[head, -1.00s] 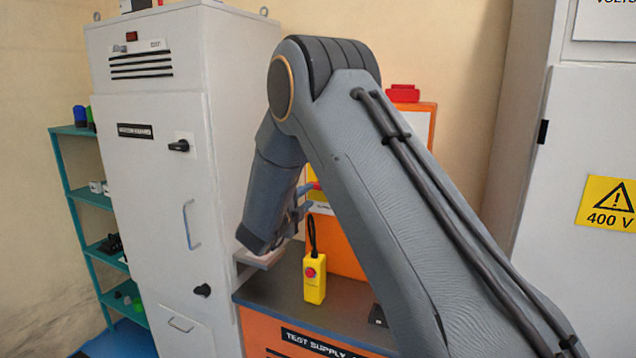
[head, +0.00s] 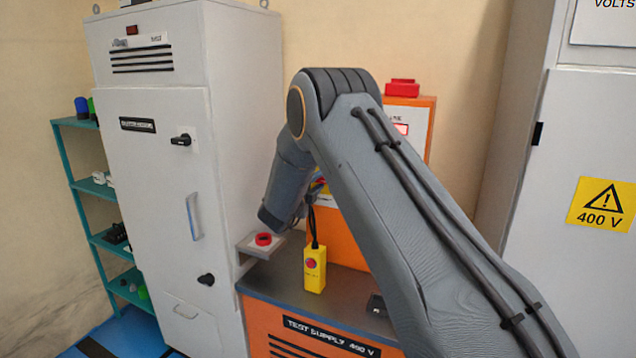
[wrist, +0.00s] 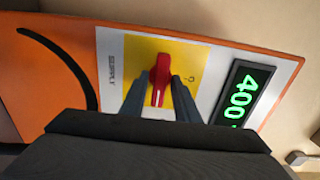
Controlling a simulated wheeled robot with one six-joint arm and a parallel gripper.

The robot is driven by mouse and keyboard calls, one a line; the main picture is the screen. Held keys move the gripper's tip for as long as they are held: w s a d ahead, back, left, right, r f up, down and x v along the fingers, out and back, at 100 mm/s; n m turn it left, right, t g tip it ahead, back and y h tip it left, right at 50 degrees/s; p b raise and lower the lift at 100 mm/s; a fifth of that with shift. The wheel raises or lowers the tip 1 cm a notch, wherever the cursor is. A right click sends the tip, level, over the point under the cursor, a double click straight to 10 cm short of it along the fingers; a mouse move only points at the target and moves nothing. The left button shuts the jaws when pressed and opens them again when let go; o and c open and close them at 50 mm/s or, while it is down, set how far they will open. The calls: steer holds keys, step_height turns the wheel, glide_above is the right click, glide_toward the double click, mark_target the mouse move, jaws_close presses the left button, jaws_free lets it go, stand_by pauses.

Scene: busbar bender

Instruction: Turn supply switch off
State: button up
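The supply switch (wrist: 160,78) is a red rotary handle on a yellow plate marked SUPPLY, fixed to an orange-edged panel (wrist: 45,70). In the wrist view its pointer end faces down toward my gripper. My gripper (wrist: 162,82) has its two dark fingers apart, one on each side of the handle. Gaps seem to show between fingers and handle; contact cannot be made out. A display (wrist: 240,92) beside the switch shows 400 in green. In the head view my arm hides the switch and most of my gripper.
An orange test supply bench (head: 310,328) carries a yellow pendant (head: 315,268) with a red button. A red mushroom button (head: 263,239) sits on a small shelf left of it. A tall grey cabinet (head: 165,180) and a 400 V cabinet (head: 570,140) flank the bench.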

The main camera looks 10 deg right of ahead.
jaws_close()
steer(key=shift+n+b, duration=0.35)
steer(key=shift+n, duration=0.05)
steer(key=n+b, duration=0.2)
steer(key=n, duration=0.1)
steer(key=shift+f, duration=0.15)
steer(key=n+b, duration=0.1)
steer(key=n, duration=0.2)
steer(key=shift+n+b, duration=0.3)
steer(key=n, duration=0.5)
steer(key=shift+n+b, duration=0.3)
steer(key=shift+b, duration=0.1)
steer(key=n, duration=0.4)
steer(key=shift+n, duration=0.4)
